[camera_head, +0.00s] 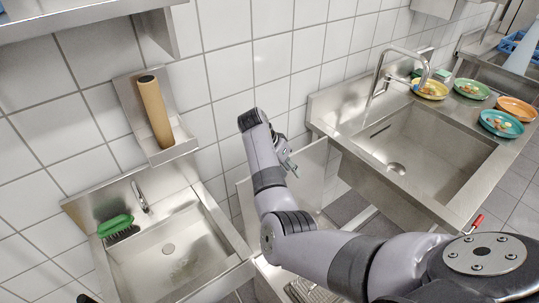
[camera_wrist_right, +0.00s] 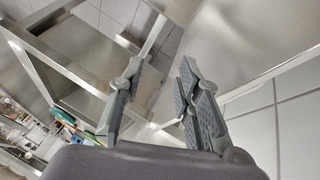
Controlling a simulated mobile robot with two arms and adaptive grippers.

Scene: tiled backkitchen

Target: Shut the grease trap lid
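The grease trap appears to be the low steel box (camera_head: 312,291) on the floor between the two sinks, partly hidden behind my right arm. Its lid (camera_head: 312,163) seems to be the flat steel panel standing raised at the back of the box. My right gripper (camera_head: 289,163) is beside this panel, in front of its left part. In the right wrist view my right gripper (camera_wrist_right: 160,80) has its two fingers apart, with a steel edge visible beyond the gap. I cannot tell whether it touches the lid. My left gripper is not clearly visible.
A small hand sink (camera_head: 168,248) with a green brush (camera_head: 115,226) is at the left. A large steel sink (camera_head: 420,150) is at the right, with plates of food scraps (camera_head: 472,89) on its counter. A wall holder (camera_head: 158,140) with a brown roll hangs above the hand sink.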

